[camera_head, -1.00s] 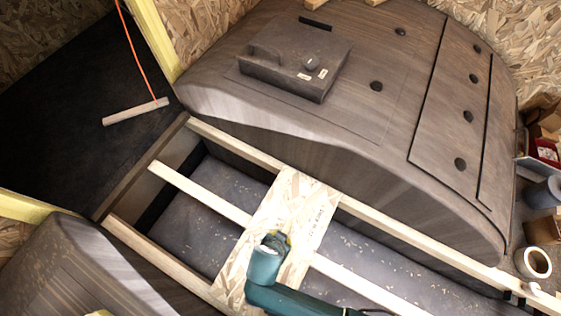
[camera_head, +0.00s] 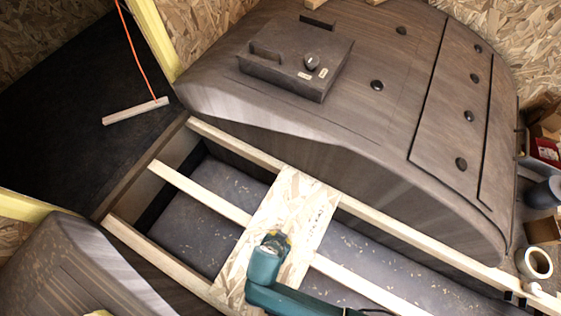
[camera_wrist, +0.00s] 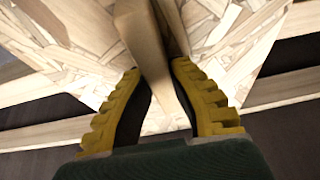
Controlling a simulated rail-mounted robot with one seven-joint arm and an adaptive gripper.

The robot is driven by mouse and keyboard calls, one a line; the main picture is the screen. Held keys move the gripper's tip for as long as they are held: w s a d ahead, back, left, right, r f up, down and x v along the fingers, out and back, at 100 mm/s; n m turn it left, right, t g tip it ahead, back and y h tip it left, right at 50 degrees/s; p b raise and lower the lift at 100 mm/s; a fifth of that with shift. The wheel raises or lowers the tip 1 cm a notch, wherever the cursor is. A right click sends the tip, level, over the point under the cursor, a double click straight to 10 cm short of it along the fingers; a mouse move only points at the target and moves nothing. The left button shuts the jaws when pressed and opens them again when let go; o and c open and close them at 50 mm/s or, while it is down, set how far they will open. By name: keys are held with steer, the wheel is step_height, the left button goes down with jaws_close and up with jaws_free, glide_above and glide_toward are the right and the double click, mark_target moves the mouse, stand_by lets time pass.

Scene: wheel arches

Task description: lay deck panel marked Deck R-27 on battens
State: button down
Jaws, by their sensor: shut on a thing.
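The deck panel (camera_head: 296,207) is a pale OSB board with faint dark marking near its right edge, too small to read. It lies across the wooden battens (camera_head: 205,194) in the frame between the two wheel arches. My gripper (camera_head: 276,240) is over the panel's near half. In the wrist view my gripper (camera_wrist: 160,72) has its yellow ribbed fingers shut on an upright wooden grip (camera_wrist: 146,45) on the panel (camera_wrist: 225,35). I cannot tell whether the panel rests fully on the battens or sits slightly above them.
The large wheel arch (camera_head: 330,130) rises behind the frame, with a dark box (camera_head: 295,62) on top. A smaller arch (camera_head: 80,265) is at lower left. Open bays show dark floor either side of the panel.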

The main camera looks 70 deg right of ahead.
steer(key=shift+w+r, duration=0.1)
steer(key=c, duration=1.1)
jaws_free()
steer(key=shift+o, duration=0.2)
steer(key=v, duration=1.2)
